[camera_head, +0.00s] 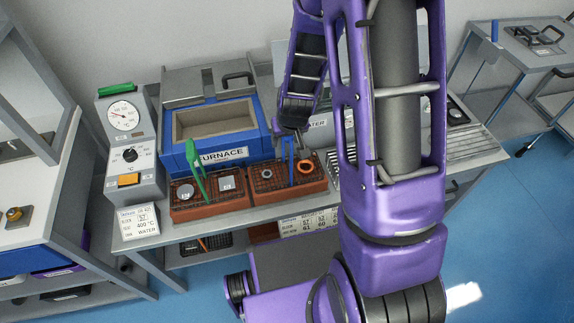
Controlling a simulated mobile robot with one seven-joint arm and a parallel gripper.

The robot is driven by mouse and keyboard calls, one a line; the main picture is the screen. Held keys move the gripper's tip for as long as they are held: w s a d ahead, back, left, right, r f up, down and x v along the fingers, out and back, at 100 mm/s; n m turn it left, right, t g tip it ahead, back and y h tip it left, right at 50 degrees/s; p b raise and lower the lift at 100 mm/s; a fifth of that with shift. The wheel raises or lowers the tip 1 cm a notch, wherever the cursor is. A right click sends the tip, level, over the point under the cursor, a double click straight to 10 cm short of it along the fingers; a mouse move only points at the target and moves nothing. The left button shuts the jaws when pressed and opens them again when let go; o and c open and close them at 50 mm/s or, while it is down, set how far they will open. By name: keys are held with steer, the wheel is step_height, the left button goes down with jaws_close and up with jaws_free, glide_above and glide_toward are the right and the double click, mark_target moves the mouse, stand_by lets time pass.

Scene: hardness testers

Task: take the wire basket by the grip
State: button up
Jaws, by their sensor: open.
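Two shallow dark wire-mesh baskets rest on reddish-brown blocks on the bench. The left wire basket (209,202) has a tall green grip (196,166) and holds small grey pieces. The right wire basket (284,181) has an upright blue grip (291,160) and holds a grey round piece and an orange ring (305,167). My gripper (294,143) is open, pointing down at the top of the blue grip. I cannot tell whether the grip is between the fingers or just beside them. My arm hides part of the bench to the right.
A blue furnace (224,133) labelled FURNACE stands right behind the baskets. A label card (135,221) is on the bench's front left. A grated tray area (470,146) lies right of my arm.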

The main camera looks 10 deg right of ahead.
jaws_close()
stand_by(0.3)
stand_by(1.1)
